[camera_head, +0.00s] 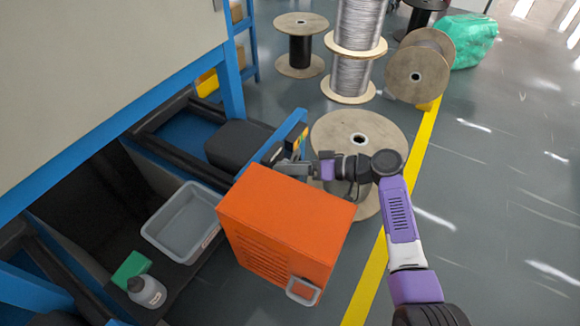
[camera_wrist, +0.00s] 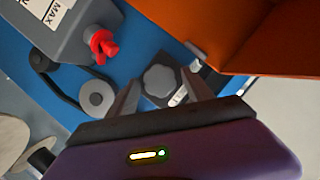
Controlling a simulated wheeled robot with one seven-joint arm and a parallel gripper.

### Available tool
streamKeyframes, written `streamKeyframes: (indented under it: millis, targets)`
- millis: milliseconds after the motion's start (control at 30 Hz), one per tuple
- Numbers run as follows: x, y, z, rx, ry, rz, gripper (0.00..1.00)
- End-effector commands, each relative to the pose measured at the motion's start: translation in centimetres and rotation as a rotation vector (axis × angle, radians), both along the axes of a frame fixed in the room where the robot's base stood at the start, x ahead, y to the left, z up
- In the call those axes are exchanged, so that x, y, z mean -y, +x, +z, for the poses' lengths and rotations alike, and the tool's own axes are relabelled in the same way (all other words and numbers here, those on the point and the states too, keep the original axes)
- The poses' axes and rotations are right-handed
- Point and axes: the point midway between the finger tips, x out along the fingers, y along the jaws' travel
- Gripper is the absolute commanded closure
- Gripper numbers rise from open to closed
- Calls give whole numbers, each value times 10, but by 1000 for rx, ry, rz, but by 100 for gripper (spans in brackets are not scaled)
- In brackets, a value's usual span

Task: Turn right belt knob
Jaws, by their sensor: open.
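A grey lobed knob (camera_wrist: 158,80) sits on a blue panel (camera_wrist: 140,50) in the wrist view, with a small white label beside it. I take it to be the right belt knob. My gripper (camera_wrist: 160,74) is open, with one finger on each side of the knob in the picture. I cannot tell whether the fingers touch it or how far off it is. In the head view my gripper (camera_head: 290,166) reaches left to the blue frame, behind the orange box. The knob cannot be made out there.
The orange box (camera_head: 285,225) stands close to my gripper; its orange side (camera_wrist: 250,30) fills the wrist view's upper right. A red knob (camera_wrist: 102,45) on a grey container and a round grey roller (camera_wrist: 97,97) lie left of the lobed knob. A wooden spool (camera_head: 375,135) stands behind my arm.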

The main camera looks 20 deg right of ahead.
Motion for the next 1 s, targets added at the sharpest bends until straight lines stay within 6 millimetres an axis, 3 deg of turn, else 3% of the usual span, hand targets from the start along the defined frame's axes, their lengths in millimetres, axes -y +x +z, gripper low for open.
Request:
streamKeyframes:
  millis: [167,600,1000]
  targets:
    - [8,-5,3,-1,1,-3,40]
    - [54,-43,22,0,0,-1,40]
    - [58,-47,22,0,0,0,40]
